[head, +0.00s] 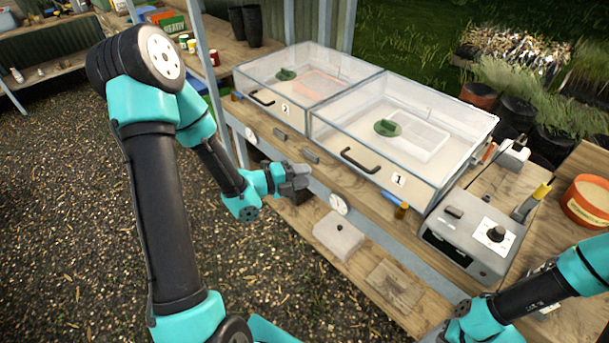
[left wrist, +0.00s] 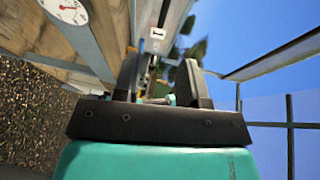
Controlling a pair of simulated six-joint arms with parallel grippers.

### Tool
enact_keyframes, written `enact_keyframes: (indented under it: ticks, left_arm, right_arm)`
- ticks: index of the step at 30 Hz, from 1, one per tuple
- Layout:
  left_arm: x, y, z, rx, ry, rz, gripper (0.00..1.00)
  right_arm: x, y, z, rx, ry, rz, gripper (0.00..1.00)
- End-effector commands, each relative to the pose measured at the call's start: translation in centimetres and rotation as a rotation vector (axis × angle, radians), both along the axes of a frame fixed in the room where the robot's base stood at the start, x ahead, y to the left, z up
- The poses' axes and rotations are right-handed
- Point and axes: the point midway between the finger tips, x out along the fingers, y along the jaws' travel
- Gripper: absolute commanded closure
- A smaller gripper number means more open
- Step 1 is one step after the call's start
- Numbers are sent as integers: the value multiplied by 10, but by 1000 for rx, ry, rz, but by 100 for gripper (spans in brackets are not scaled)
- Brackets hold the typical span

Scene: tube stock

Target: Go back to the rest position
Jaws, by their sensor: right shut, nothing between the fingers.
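My left gripper (head: 301,181) is in front of the bench's front edge, below the clear cases, and appears empty. In the left wrist view its two fingers (left wrist: 160,68) stand apart with nothing held between them. My right arm comes in at the lower right. Only a small grey part of my right gripper (head: 436,335) shows at the bottom edge, shut; its fingertips are mostly cut off, and I see nothing held.
Two clear cases, labelled 2 (head: 286,108) and 1 (head: 398,180), stand closed on the wooden bench. A grey control box (head: 470,235) stands to their right. A pale block (head: 339,236) lies on the lower shelf. The gravel floor at left is open.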

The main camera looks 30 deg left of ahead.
Motion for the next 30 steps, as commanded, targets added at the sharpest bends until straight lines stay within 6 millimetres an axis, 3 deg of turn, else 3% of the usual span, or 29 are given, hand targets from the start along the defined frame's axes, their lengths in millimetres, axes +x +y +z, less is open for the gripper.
enact_keyframes:
  ticks: [8,13,22,30]
  left_arm:
    - [1,-1,-2,-6,14,3,61]
    - [3,-3,-24,-70,161,49,61]
    - [-6,-17,-110,-354,768,318,61]
    - [-48,-36,-183,-638,1316,711,61]
  right_arm:
    - [0,0,0,0,0,0,100]
    - [0,0,0,0,0,0,100]
    - [0,0,0,0,0,0,100]
    - [0,0,0,0,0,0,100]
